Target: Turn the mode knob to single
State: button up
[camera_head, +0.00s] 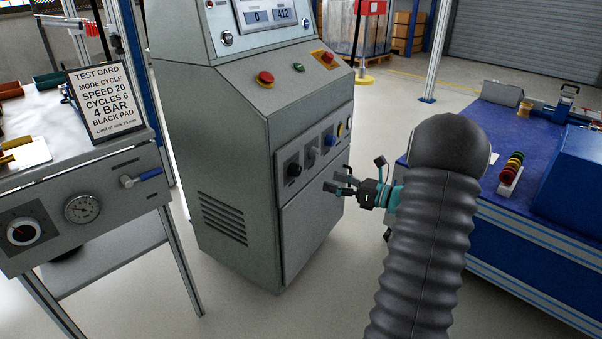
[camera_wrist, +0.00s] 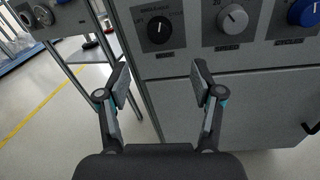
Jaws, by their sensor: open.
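The mode knob (camera_wrist: 158,28) is a round black knob on the grey cabinet's control panel. It is the leftmost knob, above a label that appears to read MODE. It also shows dark on the cabinet front in the head view (camera_head: 293,169). Small print surrounds it, but I cannot read its setting surely. My gripper (camera_wrist: 161,78) is open and empty, its two fingers apart, below the knob in the wrist view. In the head view, my gripper (camera_head: 338,182) is in front of the cabinet, to the right of and slightly below the knob, not touching it.
A grey speed knob (camera_wrist: 232,19) and a blue cycles knob (camera_wrist: 303,12) sit right of the mode knob. The cabinet (camera_head: 230,150) carries a red button (camera_head: 265,79). A bench with a test card (camera_head: 104,103) stands left; a blue bench (camera_head: 470,130) stands right.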

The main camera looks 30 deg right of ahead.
aim_at(299, 172)
jog(key=x, duration=1.1)
jog(key=shift+p, duration=0.3)
jog(key=shift+s, duration=0.1)
jog(key=c, duration=1.1)
jog(key=shift+c, duration=0.2)
